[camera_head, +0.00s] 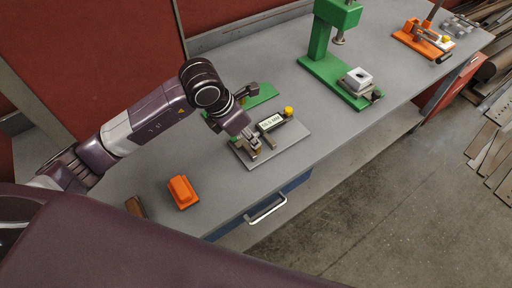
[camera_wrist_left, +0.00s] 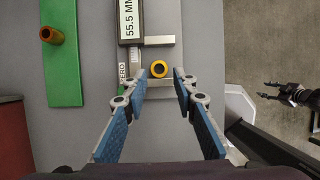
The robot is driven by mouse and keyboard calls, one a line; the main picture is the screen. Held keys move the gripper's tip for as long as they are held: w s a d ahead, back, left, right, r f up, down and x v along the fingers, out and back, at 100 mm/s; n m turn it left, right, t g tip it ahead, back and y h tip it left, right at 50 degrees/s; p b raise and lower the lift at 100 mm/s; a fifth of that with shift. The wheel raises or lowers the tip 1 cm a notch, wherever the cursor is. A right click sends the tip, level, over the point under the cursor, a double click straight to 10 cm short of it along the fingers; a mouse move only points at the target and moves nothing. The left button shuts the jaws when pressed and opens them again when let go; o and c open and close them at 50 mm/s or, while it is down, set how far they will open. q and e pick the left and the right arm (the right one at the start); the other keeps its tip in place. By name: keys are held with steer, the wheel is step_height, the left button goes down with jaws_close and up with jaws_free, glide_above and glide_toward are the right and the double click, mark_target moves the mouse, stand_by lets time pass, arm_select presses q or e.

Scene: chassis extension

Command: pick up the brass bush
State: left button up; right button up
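The brass bush (camera_wrist_left: 158,69) is a small yellow ring with a dark hole, standing between the jaws of a digital caliper (camera_wrist_left: 131,30) that reads 55.5 MM. The caliper also shows in the head view (camera_head: 270,123) on a grey plate (camera_head: 291,144). My left gripper (camera_wrist_left: 159,74) is open and points down over the bush, its blue-padded fingers apart on either side of it in the picture. I cannot tell if they touch it. In the head view my left gripper (camera_head: 250,145) largely hides the bush. My right gripper (camera_wrist_left: 264,90) shows over the floor, its fingers apart.
A brown-orange bush (camera_wrist_left: 52,35) stands on a green plate (camera_wrist_left: 65,80) to the left. An orange block (camera_head: 182,192) lies at the bench's near left. A green press (camera_head: 320,55) and an orange fixture (camera_head: 423,40) stand farther right.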

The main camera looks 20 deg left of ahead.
arm_select(q)
steer(key=p+x, duration=0.2)
steer(key=x, duration=0.2)
steer(key=shift+a+f, duration=0.1)
steer(key=shift+f, duration=0.25)
steer(key=shift+w+f, duration=0.2)
steer(key=shift+f, duration=0.35)
jaws_close()
